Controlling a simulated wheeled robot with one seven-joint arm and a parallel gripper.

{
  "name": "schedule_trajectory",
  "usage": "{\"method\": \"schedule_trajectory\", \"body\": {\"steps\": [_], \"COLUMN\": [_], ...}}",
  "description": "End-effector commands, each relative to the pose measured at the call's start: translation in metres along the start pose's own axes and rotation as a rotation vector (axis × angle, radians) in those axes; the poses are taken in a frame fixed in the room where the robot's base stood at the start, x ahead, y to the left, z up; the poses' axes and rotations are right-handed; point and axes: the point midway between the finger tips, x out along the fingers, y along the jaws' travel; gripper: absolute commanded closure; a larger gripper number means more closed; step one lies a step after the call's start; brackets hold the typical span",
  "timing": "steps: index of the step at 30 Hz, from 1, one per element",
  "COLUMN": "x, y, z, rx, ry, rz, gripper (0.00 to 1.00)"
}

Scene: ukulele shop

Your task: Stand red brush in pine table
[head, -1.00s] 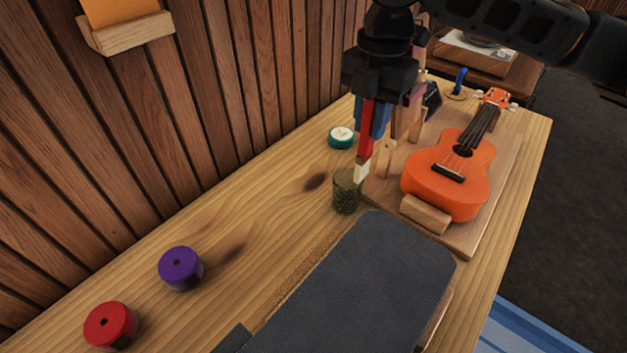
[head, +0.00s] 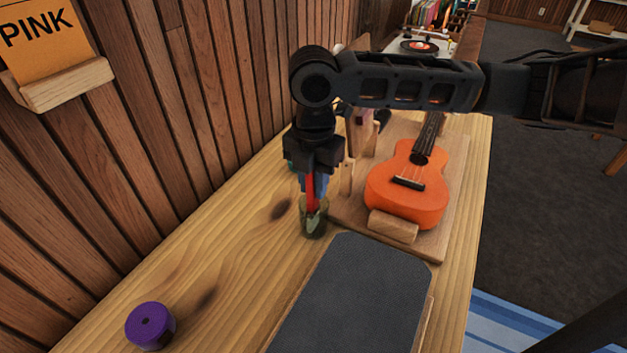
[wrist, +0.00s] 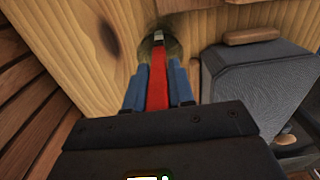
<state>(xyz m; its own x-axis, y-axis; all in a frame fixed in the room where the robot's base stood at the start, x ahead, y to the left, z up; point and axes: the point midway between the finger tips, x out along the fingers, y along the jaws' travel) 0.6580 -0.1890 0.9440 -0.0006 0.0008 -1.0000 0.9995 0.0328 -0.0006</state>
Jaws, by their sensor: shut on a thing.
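The red brush (head: 310,191) is upright, its pale end downward, in my gripper (head: 315,184). My gripper is shut on it, with blue fingers on both sides; the brush also shows in the wrist view (wrist: 158,85). The pale end shows inside a greenish see-through jar (head: 314,230) on the pine table (head: 232,240). In the wrist view the brush end is over the round jar (wrist: 173,48). I cannot tell whether it touches the jar's bottom.
An orange ukulele (head: 407,190) lies on a wooden board right of the jar. A dark grey padded block (head: 355,295) is in front. A purple roll (head: 150,325) sits front left. A plank wall (head: 190,110) bounds the left. Bare tabletop lies between roll and jar.

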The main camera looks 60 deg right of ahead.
Motion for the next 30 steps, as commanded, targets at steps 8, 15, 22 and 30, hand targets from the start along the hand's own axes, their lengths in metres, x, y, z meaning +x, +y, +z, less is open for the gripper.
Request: {"method": "schedule_trajectory", "body": {"steps": [8,15,22,30], "x": [0.0023,0.0051,0.0050,-0.0013], "y": [0.0002,0.0002,0.0002,0.0002], "z": [0.0005,0.0005,0.0005,0.0005], "rx": [0.000,0.000,0.000,-0.001], "ry": [-0.001,-0.002,-0.002,-0.002], "rz": [0.001,0.001,0.001,0.001], "gripper": [1.00,0.67,0.51,0.51]}}
